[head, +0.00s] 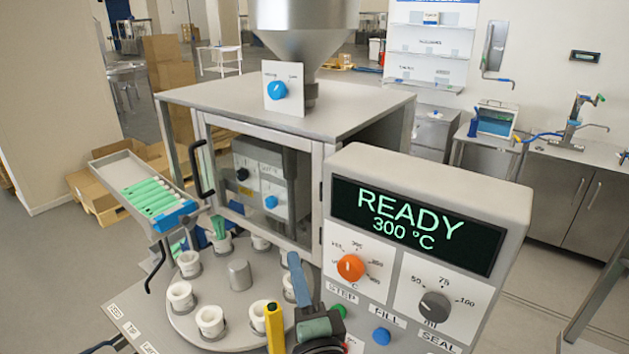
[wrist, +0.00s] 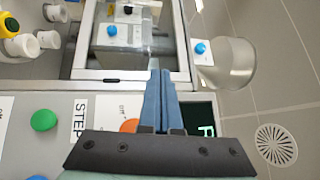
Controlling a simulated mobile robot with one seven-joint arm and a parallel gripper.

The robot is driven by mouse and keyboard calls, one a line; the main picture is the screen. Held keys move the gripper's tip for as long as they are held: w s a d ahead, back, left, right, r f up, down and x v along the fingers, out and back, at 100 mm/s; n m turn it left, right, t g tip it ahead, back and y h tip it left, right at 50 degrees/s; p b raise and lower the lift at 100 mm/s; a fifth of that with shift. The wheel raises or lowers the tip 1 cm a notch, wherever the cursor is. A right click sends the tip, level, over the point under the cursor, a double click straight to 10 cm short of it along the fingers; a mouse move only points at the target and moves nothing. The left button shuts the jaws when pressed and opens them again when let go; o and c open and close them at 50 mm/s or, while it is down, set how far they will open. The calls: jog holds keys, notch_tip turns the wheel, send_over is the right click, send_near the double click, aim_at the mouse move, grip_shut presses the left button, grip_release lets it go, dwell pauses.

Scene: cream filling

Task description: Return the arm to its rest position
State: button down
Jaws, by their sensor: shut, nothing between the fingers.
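My gripper (head: 294,262) shows at the bottom centre of the head view, its blue fingers pointing up in front of the machine, left of the control panel. In the wrist view the two blue fingers (wrist: 160,74) lie together, with nothing between them. They overlap the machine's front in the picture; I cannot tell whether they touch it. The control panel (head: 430,170) has a display reading READY 300 °C. Below it are an orange knob (head: 351,268), a grey knob (head: 434,307), a green button (head: 338,312) and a blue button (head: 382,336).
A round turntable (head: 205,322) with several white cups stands left of my gripper. A tray (head: 118,165) of green tubes sits at its far left. A steel hopper (head: 303,25) tops the glass-fronted cabinet (head: 365,98). An upright yellow object (head: 274,330) is close beside my gripper.

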notch_tip(320, 180, up, 14)
jog(key=s+a+n+t+y+b, duration=0.1)
jog(key=s+n+t, duration=0.1)
jog(key=n, duration=0.5)
jog(key=s+d+r+n+t+h+b, duration=0.1)
jog(key=s+d+r+n+t+h, duration=0.1)
jog(key=s+r, duration=0.5)
jog(key=s+d+r+n+t+h+b, duration=0.1)
jog(key=s+r+n+t+h, duration=0.2)
jog(key=s+r, duration=0.4)
notch_tip(320, 180, up, 6)
jog(key=n+t, duration=0.1)
jog(key=n, duration=0.1)
jog(key=shift+d+n+h, duration=0.35)
jog(key=shift+n+h, duration=0.05)
